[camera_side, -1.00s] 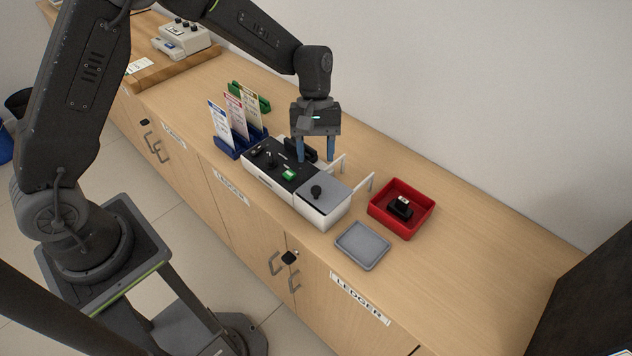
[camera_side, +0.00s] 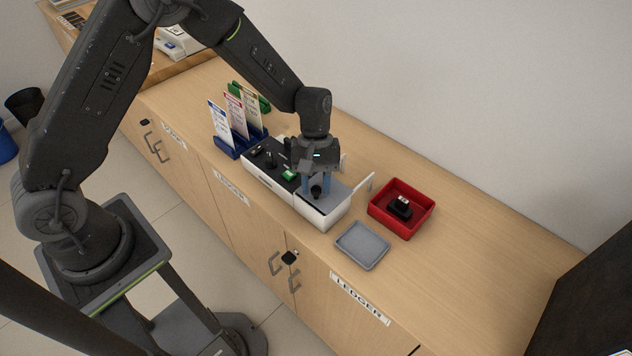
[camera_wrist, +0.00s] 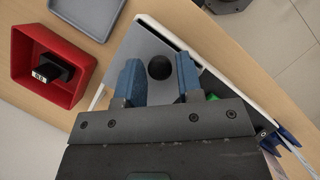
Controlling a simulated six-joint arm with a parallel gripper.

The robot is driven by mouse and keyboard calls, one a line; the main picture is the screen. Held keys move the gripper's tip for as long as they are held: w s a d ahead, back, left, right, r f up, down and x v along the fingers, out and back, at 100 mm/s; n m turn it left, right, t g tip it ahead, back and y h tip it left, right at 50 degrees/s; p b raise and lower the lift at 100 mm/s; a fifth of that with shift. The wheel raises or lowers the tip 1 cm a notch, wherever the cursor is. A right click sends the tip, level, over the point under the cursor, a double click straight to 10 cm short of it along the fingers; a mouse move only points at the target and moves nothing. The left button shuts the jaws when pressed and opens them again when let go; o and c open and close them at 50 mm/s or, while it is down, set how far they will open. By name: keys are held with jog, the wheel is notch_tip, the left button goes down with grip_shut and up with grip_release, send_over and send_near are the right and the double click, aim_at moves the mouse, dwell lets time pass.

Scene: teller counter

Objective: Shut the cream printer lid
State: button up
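The cream printer (camera_side: 318,215) stands on the counter, with a black top section and a flat grey panel with a round black knob (camera_side: 316,191) on its right part. I take the grey panel (camera_side: 337,195) to be its lid, but cannot tell how far it is open. My gripper (camera_side: 316,187) is over the panel at the knob. In the wrist view my gripper (camera_wrist: 159,78) is open, with blue fingers on either side of the knob (camera_wrist: 159,67) and gaps showing on both sides. My gripper hides part of the printer's back.
A red tray (camera_side: 373,212) holding a black stamp (camera_side: 400,207) is to the right. A grey tray (camera_side: 362,247) lies in front of it. White posts (camera_side: 366,184) rise behind the printer. A blue leaflet holder (camera_side: 228,150) is at left. The far right counter is clear.

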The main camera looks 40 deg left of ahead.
grip_shut()
jog(key=shift+s, duration=0.55)
jog(key=shift+o, duration=1.8)
grip_release()
jog(key=shift+r, duration=0.1)
jog(key=v, duration=1.3)
jog(key=shift+r, duration=0.3)
jog(key=shift+w+a+r, duration=0.1)
